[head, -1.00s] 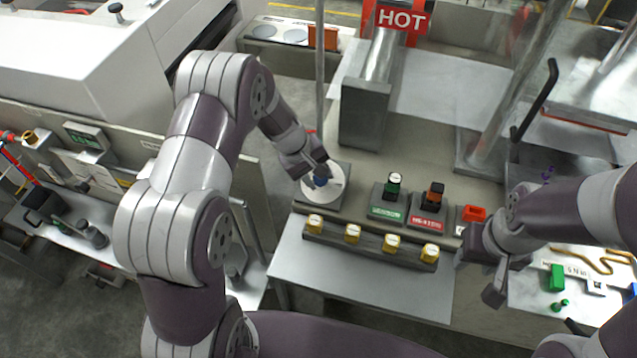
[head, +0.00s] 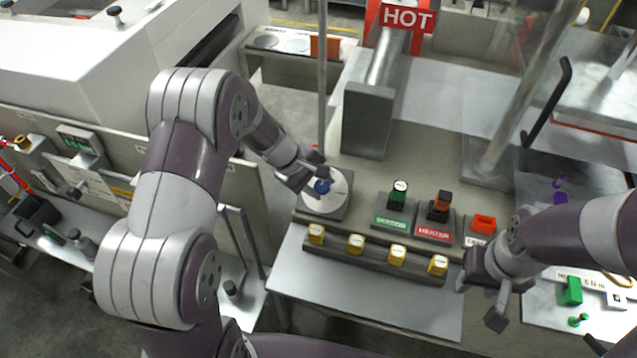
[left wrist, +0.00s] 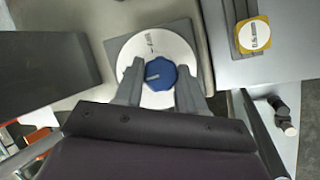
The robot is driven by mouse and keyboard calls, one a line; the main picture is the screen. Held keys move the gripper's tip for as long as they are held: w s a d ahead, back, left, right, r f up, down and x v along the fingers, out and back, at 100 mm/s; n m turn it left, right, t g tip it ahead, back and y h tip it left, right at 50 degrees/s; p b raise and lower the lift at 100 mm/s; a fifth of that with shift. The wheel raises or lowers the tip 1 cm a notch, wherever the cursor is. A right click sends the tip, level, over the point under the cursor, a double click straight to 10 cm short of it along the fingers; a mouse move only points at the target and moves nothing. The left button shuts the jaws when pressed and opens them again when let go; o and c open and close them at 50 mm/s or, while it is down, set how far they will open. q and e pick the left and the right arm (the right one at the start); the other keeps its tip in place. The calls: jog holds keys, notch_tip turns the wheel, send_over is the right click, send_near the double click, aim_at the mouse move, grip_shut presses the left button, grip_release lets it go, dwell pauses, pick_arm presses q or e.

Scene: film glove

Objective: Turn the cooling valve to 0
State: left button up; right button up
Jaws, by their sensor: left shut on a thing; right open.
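The cooling valve is a blue faceted knob (left wrist: 160,74) with a pale pointer mark, on a round white dial (left wrist: 172,48) set on a grey square base. In the head view the blue knob (head: 322,187) and white dial (head: 338,203) are at the left end of the grey panel. My left gripper (head: 318,182) is shut on the blue knob, one finger on each side in the left wrist view (left wrist: 159,82). The dial's printed marks are too small to read. My right gripper (head: 489,300) is open and empty, right of the yellow knobs.
A rail with several yellow knobs (head: 356,243) runs in front of the dial. Green (head: 398,190) and red-labelled (head: 437,210) switches stand right of it. A grey block (head: 368,120) with a HOT sign (head: 407,18) stands behind. The pale front shelf (head: 360,300) is clear.

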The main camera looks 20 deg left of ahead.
pick_arm(q)
jog(key=shift+r, duration=0.1)
jog(key=o, duration=1.1)
jog(key=shift+c, duration=0.2)
jog(key=v, duration=1.2)
jog(key=shift+s+a+r, duration=0.15)
jog(key=shift+s+r, duration=0.05)
jog(key=shift+r, duration=0.1)
jog(key=shift+s, duration=0.1)
